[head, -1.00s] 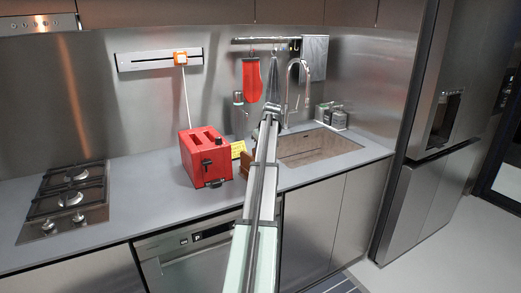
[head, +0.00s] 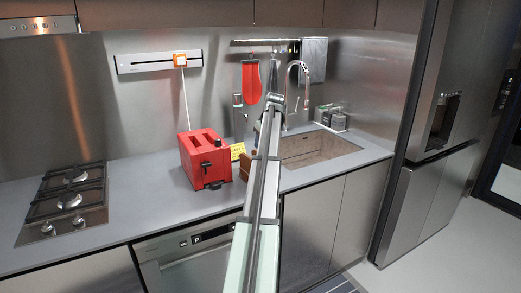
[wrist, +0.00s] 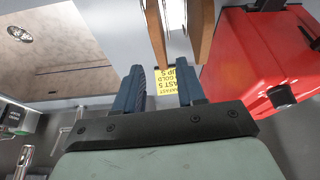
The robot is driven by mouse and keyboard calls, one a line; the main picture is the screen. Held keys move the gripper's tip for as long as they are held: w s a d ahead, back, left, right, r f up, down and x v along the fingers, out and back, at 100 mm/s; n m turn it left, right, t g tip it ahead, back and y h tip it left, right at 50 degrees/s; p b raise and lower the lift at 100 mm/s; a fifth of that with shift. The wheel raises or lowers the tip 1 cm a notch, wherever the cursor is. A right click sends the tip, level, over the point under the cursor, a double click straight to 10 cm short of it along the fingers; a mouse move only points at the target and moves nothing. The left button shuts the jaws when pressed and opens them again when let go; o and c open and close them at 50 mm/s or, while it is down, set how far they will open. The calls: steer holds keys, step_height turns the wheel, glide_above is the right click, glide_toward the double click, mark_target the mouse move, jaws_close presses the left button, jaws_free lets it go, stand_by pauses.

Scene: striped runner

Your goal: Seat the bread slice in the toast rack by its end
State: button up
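My gripper (wrist: 160,70) shows in the wrist view as two dark blue fingers held apart, with nothing between them. In the head view my arm hides it. Just beyond the fingertips are brown wood-coloured upright pieces (wrist: 155,35) with pale strips between them, apparently the toast rack; the gripper is apart from them. In the head view a small brown part (head: 245,166) shows beside my arm, mostly hidden. I cannot make out the bread slice for certain in either view.
A red toaster (head: 205,160) stands left of the brown part; it also shows in the wrist view (wrist: 262,60). A sink (head: 315,148) lies right, a hob (head: 70,200) far left. The counter between hob and toaster is clear.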

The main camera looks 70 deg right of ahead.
steer(key=v, duration=0.6)
steer(key=shift+r, duration=0.4)
steer(key=shift+a, duration=0.1)
